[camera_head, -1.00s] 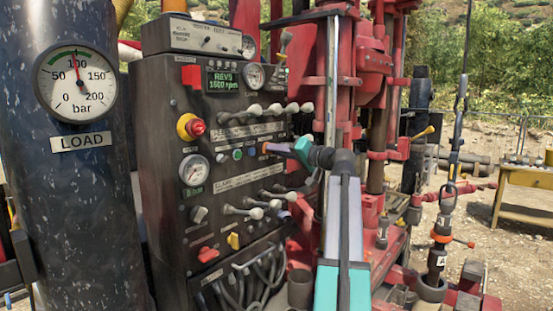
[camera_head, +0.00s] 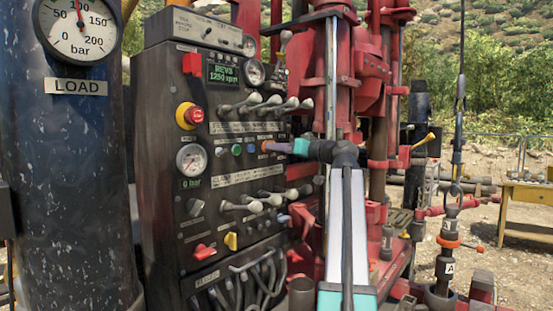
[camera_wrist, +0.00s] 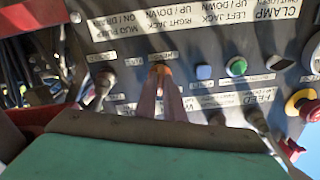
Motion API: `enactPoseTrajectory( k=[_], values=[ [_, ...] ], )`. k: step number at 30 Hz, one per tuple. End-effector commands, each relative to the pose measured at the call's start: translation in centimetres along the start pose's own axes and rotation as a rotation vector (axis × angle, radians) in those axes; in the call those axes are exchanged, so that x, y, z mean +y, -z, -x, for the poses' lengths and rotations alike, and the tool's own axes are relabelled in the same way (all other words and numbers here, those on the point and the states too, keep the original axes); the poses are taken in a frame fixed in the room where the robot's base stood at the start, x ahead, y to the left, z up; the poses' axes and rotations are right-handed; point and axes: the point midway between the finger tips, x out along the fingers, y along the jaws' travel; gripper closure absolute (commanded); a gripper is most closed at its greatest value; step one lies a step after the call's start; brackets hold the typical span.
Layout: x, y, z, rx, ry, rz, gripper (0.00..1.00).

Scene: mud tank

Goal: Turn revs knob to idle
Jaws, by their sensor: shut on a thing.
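The revs knob (camera_wrist: 160,69) is a small orange-brown knob on the black control panel, mostly hidden between my fingertips. My gripper (camera_wrist: 164,88) is shut on it in the wrist view. In the head view my gripper (camera_head: 271,147) reaches the panel's right side, its fingers at the row of small buttons. The green display (camera_head: 223,74) above reads REVS 1250 rpm. The knob's pointer and the small labels around it are too blurred to read.
Rows of grey-knobbed levers (camera_head: 262,104) stick out above and below my fingers. A red emergency button on a yellow collar (camera_head: 188,115) is to the left. Green (camera_wrist: 237,67) and blue (camera_wrist: 204,72) buttons sit close beside the knob. Red drill machinery (camera_head: 365,95) stands right of the panel.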

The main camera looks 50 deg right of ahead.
Motion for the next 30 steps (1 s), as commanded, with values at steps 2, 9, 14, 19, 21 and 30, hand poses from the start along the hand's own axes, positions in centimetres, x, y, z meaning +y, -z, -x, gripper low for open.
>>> enactPoseTrajectory(
  k=[2,9,14,19,21,30],
  values=[
    [0.24,-0.42,-0.05,0.000,0.000,0.045,1.00],
    [0.22,-0.34,-0.03,0.000,-0.001,0.173,1.00],
    [0.16,-0.24,-0.01,0.000,0.000,0.236,1.00],
    [0.08,-0.11,0.01,-0.001,0.000,0.278,1.00],
    [0.06,-0.08,0.02,-0.001,0.000,0.287,1.00],
    [0.04,-0.01,0.03,-0.001,0.000,0.296,1.00]
  ],
)
